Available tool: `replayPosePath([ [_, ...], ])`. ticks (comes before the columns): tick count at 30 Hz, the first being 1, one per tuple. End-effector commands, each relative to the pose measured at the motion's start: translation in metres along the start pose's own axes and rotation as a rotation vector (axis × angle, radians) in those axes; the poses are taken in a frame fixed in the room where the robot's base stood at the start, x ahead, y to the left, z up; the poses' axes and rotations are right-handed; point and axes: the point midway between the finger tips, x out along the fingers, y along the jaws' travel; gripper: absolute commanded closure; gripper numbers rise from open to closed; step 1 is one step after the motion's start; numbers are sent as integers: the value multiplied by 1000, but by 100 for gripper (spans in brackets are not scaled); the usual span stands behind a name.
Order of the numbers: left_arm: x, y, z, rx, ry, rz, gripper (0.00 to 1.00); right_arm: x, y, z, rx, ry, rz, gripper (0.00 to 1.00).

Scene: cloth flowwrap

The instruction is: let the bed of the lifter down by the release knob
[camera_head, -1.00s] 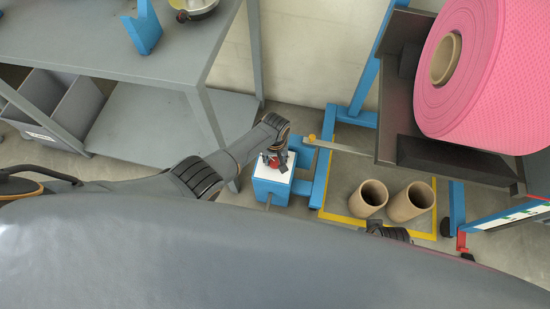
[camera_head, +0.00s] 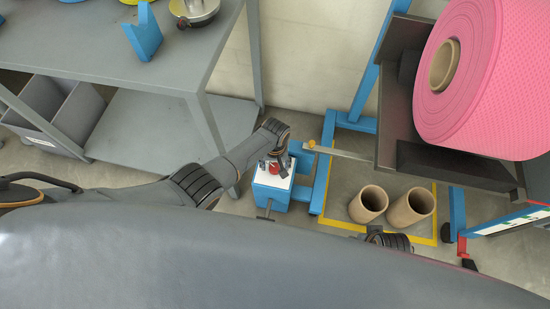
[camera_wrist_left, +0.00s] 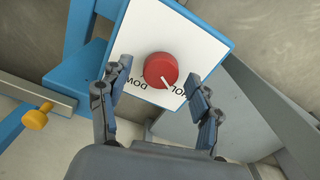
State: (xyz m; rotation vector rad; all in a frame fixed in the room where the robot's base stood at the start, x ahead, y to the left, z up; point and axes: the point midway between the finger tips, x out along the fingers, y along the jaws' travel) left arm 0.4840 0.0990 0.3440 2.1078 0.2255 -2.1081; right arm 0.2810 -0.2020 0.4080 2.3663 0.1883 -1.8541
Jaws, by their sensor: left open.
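The release knob (camera_wrist_left: 160,70) is round and red, on the white top plate (camera_wrist_left: 125,45) of a blue control box (camera_head: 270,196). Its white pointer mark faces the lower-right label, which reads upside down and is partly covered. In the head view the knob (camera_head: 273,169) shows just below my gripper. My left gripper (camera_wrist_left: 158,88) is open, its fingers on either side of the knob and apart from it. In the head view the left gripper (camera_head: 277,158) is above the box. The lifter's dark bed (camera_head: 455,163) bears a large pink roll (camera_head: 490,90).
A yellow-marked floor area under the bed holds two cardboard tubes (camera_head: 369,204) (camera_head: 410,206). A metal bar with a yellow knob (camera_head: 311,144) sticks out beside the box. A grey shelf table (camera_head: 100,45) stands at the left.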

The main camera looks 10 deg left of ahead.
Motion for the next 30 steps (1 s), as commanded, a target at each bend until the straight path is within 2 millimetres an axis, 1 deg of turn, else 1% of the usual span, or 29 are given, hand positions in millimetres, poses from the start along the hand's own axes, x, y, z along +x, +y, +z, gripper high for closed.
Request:
replayPosePath([
  [5, -15, 0, 0, 0, 2, 2, 37, 0, 0, 1, -1, -2, 0, 60],
  [8, -29, 0, 0, 1, 3, 2, 37, 0, 0, 1, -1, -2, 0, 60],
  [15, -71, 0, 0, -1, 3, 2, 37, 0, 0, 1, -1, -2, 0, 60],
  [21, -101, 0, 0, -1, 2, 1, 37, 0, 0, 1, -1, -3, 0, 60],
  [25, -112, 0, 0, -1, 1, 0, 37, 0, 0, 1, -1, -3, 0, 60],
  [30, -117, -1, 1, -2, -1, -1, 37, 0, 0, 1, -1, -3, 0, 60],
])
